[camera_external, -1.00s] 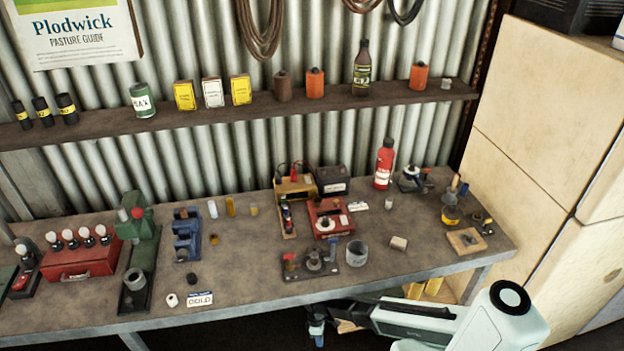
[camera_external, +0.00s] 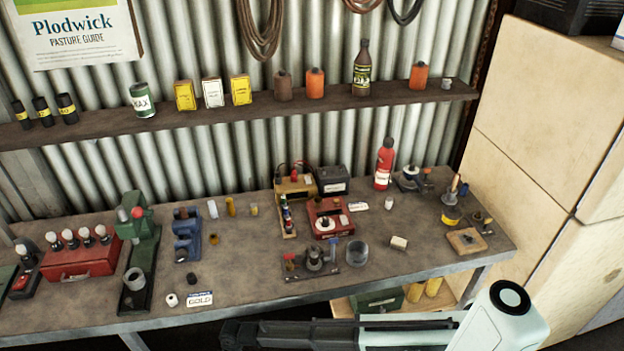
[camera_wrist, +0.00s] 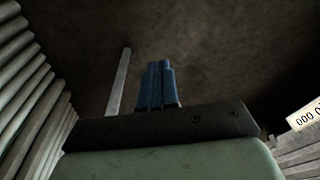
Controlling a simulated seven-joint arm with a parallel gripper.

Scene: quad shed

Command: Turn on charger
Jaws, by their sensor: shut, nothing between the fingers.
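A yellow box with a red clip on top (camera_external: 296,187), which looks like the charger, stands toward the back of the workbench (camera_external: 238,262), beside a dark battery (camera_external: 332,180). Its switch is too small to make out. A short strip with small coloured parts (camera_external: 287,219) lies in front of it. My gripper (camera_external: 228,336) is low in front of the bench's front edge, well apart from the charger. In the wrist view its blue fingers (camera_wrist: 157,84) are together and empty. The charger is not in the wrist view.
A red device (camera_external: 328,218), a metal ring (camera_external: 357,253) and a plate with parts (camera_external: 310,263) stand in front of the charger. A red bottle (camera_external: 384,163) stands to its right. A green press (camera_external: 138,240) stands at left. The front middle of the bench is clear.

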